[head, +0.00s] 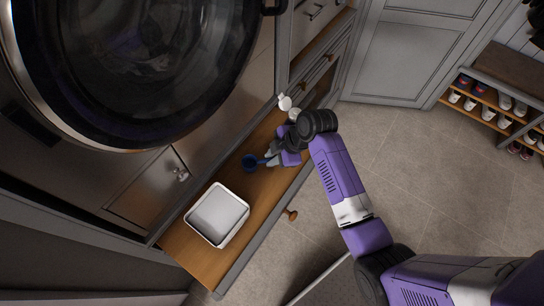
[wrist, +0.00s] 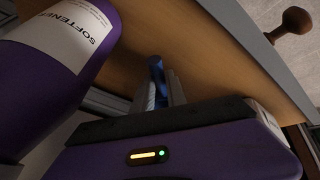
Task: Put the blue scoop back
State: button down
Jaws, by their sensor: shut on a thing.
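The blue scoop (head: 250,161) is over the open drawer, its round bowl pointing left in the head view. My gripper (head: 268,160) is shut on its handle. In the wrist view the blue scoop (wrist: 156,70) shows only as a narrow strip between the fingers of my gripper (wrist: 163,88); its bowl is hidden there. The wooden drawer bottom (head: 185,242) lies beneath. I cannot tell whether the scoop touches it. A white open bin (head: 217,215) stands in the near left part of the drawer and looks empty.
A purple bottle labelled as softener (wrist: 60,45) is close beside my gripper in the wrist view. White objects (head: 285,102) stand at the drawer's far end. The drawer knob (head: 291,214) sticks out in front. The washer door (head: 135,60) is above left. Drawer floor between scoop and bin is clear.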

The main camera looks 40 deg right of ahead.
jog(key=c, duration=1.3)
grip_release()
jog(key=shift+f, duration=0.1)
jog(key=shift+c, duration=0.2)
jog(key=v, duration=1.2)
